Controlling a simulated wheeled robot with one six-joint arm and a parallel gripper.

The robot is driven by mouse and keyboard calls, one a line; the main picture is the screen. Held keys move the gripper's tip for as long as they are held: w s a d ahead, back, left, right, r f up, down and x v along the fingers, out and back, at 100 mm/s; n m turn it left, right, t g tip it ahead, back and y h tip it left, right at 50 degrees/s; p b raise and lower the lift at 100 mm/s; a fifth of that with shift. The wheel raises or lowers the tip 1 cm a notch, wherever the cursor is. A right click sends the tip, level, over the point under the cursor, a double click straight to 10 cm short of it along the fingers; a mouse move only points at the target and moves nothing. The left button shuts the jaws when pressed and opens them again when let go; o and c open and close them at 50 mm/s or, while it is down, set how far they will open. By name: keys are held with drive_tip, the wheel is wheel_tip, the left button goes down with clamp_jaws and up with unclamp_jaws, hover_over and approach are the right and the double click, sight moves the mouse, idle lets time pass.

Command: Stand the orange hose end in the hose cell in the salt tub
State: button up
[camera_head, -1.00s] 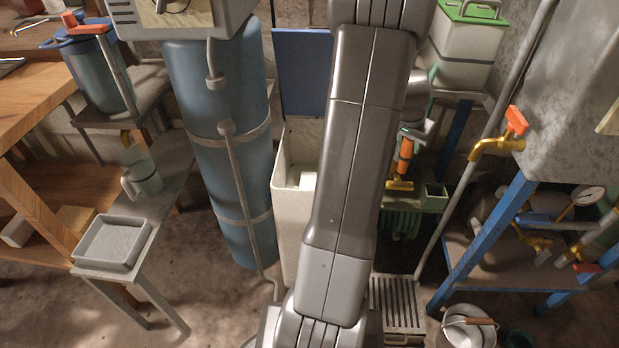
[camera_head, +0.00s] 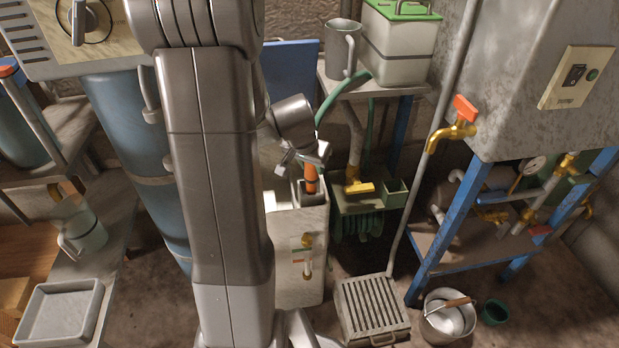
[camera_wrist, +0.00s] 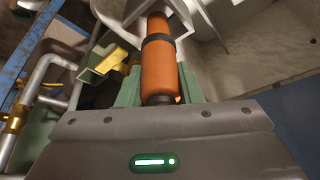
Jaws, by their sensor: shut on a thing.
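My gripper (camera_head: 310,163) is shut on the orange hose end (camera_head: 311,182), which hangs upright. The wrist view also shows the orange hose end (camera_wrist: 158,68), with a dark band around it. The pale salt tub (camera_head: 290,285) stands below, partly hidden by my arm. The small grey hose cell (camera_head: 322,198) is at the tub's top right. The hose end's lower part is at the cell's mouth; how deep it sits, I cannot tell. The green hose (camera_head: 341,96) curves up from my gripper to the right.
A green stand (camera_head: 380,207) with a yellow bracket (camera_head: 359,187) is just right of the tub. A grey jug (camera_head: 342,48) and a green-lidded box (camera_head: 398,45) stand on a shelf behind. A slatted step (camera_head: 372,308) and a bucket (camera_head: 449,315) are on the floor.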

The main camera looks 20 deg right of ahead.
sight(311, 174)
drive_tip(key=shift+f+b, duration=0.55)
drive_tip(key=shift+f, duration=1.1)
drive_tip(key=shift+f, duration=0.2)
drive_tip(key=o, duration=1)
drive_tip(key=shift+r, duration=0.15)
drive_tip(key=shift+r, duration=0.2)
drive_tip(key=p+v, duration=0.3)
drive_tip(key=v, duration=0.8)
drive_tip(key=shift+a+r, duration=0.15)
drive_tip(key=shift+r, duration=0.15)
drive_tip(key=shift+s, duration=0.1)
